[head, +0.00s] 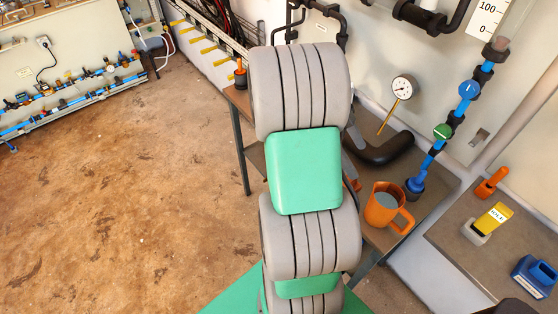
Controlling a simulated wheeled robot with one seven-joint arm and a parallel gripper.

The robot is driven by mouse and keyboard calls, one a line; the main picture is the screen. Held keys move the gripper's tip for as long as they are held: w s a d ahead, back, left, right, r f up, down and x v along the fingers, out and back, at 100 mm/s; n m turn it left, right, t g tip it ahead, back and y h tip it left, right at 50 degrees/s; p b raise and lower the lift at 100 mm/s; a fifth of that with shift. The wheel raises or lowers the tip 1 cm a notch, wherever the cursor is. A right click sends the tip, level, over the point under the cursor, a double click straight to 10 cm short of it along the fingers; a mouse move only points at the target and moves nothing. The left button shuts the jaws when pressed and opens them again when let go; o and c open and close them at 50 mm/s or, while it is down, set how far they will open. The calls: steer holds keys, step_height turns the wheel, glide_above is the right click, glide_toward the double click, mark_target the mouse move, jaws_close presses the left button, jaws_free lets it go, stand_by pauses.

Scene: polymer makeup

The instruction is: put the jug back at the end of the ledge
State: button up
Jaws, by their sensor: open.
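An orange jug (382,209) stands upright on the brown ledge (424,183), near its right end. The jug's handle points to the lower right, and its open top shows something grey inside. My grey and green arm rises through the middle of the head view and covers much of the ledge to the left of the jug. My gripper is not visible; my arm seems to hide it. I see nothing touching the jug's visible side.
Blue pipework (459,115) comes down behind the jug. A black bent pipe (384,151) and a dial gauge (403,88) are behind it. A separate surface on the right holds a yellow-labelled item (492,219) and a blue item (534,277). Open floor (130,200) lies left.

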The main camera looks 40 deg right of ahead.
steer(key=w+a+r+n+t+h, duration=0.2)
steer(key=w+a+n+t, duration=0.4)
steer(key=w+n, duration=0.45)
steer(key=w+a+n+t+y, duration=0.2)
steer(key=a+n, duration=0.8)
steer(key=a, duration=0.3)
steer(key=w+a+r+n+t+y, duration=0.1)
steer(key=w+a+n+t+y, duration=0.1)
steer(key=a+n, duration=0.8)
steer(key=a+t, duration=0.1)
steer(key=a, duration=0.3)
steer(key=shift+w+a+r+t, duration=0.15)
steer(key=shift+w+a+t, duration=0.15)
steer(key=shift+w, duration=0.1)
steer(key=shift+d, duration=0.1)
